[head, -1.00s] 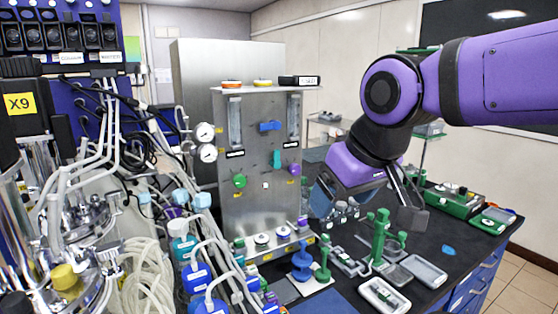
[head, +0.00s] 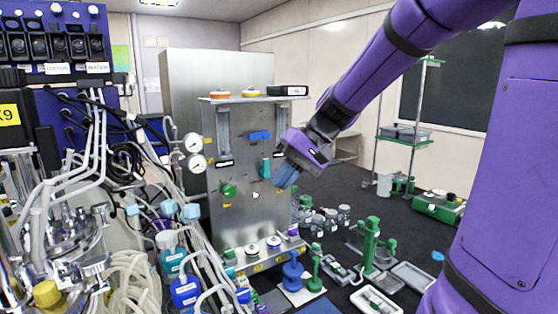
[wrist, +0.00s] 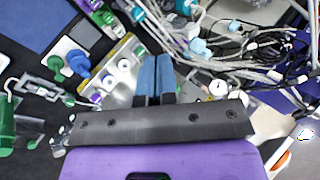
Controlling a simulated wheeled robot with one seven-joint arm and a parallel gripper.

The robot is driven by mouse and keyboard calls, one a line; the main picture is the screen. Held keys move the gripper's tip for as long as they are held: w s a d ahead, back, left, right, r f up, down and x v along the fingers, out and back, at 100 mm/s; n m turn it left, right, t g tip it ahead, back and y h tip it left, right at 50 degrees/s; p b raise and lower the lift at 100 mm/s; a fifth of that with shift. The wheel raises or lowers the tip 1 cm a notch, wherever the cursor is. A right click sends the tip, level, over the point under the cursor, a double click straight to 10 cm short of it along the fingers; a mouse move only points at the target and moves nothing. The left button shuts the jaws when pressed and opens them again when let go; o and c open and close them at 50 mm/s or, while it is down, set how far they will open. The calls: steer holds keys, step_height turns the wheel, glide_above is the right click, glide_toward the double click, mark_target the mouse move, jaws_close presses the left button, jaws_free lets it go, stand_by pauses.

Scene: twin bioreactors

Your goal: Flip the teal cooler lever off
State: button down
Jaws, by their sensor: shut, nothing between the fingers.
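The teal cooler lever (head: 265,168) is on the front of the grey metal panel (head: 238,220), right of its middle, standing upright. My gripper (head: 285,176) is just right of the lever in the head view, in front of the panel's right edge. Its blue fingers are shut together and empty, as the wrist view (wrist: 154,78) also shows. I cannot tell whether the fingers touch the lever. The lever cannot be made out in the wrist view.
A blue handle (head: 260,135) sits above the lever and a green knob (head: 228,190) to its lower left. Two gauges (head: 195,153) stick out at the panel's left. Hoses and bottles (head: 185,291) crowd the left. A green stand (head: 370,240) is at the lower right.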

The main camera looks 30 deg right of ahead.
steer(key=w+d+m+t+y, duration=0.1)
steer(key=w+d+y, duration=0.25)
steer(key=w, duration=0.25)
steer(key=m+t+y, duration=0.2)
steer(key=m+t, duration=0.3)
steer(key=t, duration=0.4)
glide_toward(268, 158)
steer(key=s+d, duration=0.2)
steer(key=d, duration=0.4)
steer(key=shift+s+d+f, duration=0.1)
steer(key=shift+s+d, duration=0.1)
steer(key=shift+s, duration=0.05)
steer(key=x, duration=1)
steer(key=shift+w, duration=0.15)
steer(key=shift+a, duration=1.95)
